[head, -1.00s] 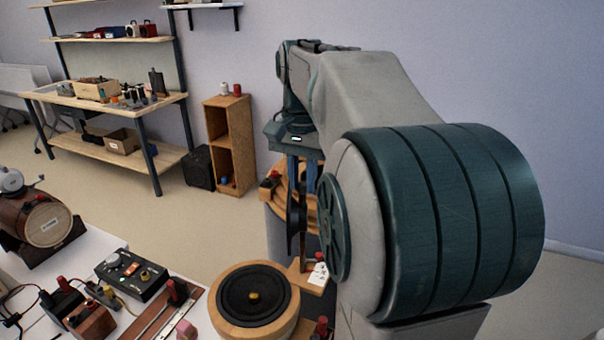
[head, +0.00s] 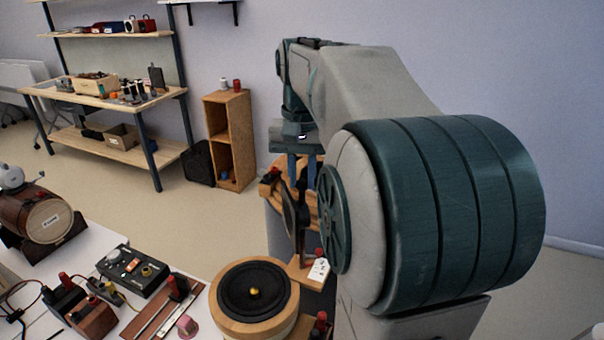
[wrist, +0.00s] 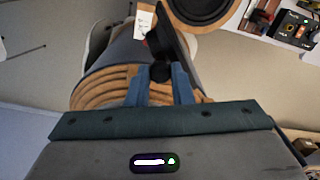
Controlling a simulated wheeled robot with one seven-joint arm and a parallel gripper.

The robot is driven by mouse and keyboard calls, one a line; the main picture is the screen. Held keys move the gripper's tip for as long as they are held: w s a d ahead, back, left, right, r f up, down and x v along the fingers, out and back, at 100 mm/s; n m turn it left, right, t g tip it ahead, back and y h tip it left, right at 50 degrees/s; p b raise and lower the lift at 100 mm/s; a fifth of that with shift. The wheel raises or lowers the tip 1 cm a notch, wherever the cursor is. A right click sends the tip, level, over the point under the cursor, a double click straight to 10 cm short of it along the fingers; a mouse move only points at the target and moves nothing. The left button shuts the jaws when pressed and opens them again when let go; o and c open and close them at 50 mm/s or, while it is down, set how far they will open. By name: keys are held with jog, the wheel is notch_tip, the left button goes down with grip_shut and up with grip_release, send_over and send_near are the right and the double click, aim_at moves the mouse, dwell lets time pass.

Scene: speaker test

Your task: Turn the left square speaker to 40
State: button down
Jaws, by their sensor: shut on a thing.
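My gripper (head: 301,180) points down in the head view, its blue fingers shut on a dark part. In the wrist view my gripper (wrist: 160,73) has this dark, knob-like part (wrist: 160,72) between its fingertips. A thin black panel (wrist: 172,35) stands out beyond it, seen nearly edge-on. The panel also shows in the head view (head: 288,213), upright under the fingers. I cannot tell whether it is the left square speaker, and no scale or number is readable. My own arm hides much of the area to the right.
A round black speaker (head: 238,294) in a wooden ring lies left of the panel. A white tag (head: 319,270) is beside it. Curved wooden pieces (wrist: 100,88) are close to my fingers. A control box (head: 132,270) and a wooden barrel (head: 45,222) stand on the white table.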

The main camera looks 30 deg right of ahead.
jog(key=c, duration=1.3)
grip_release()
notch_tip(320, 180, up, 14)
jog(key=shift+f+p, duration=0.1)
jog(key=shift+p, duration=0.4)
jog(key=shift+a, duration=0.1)
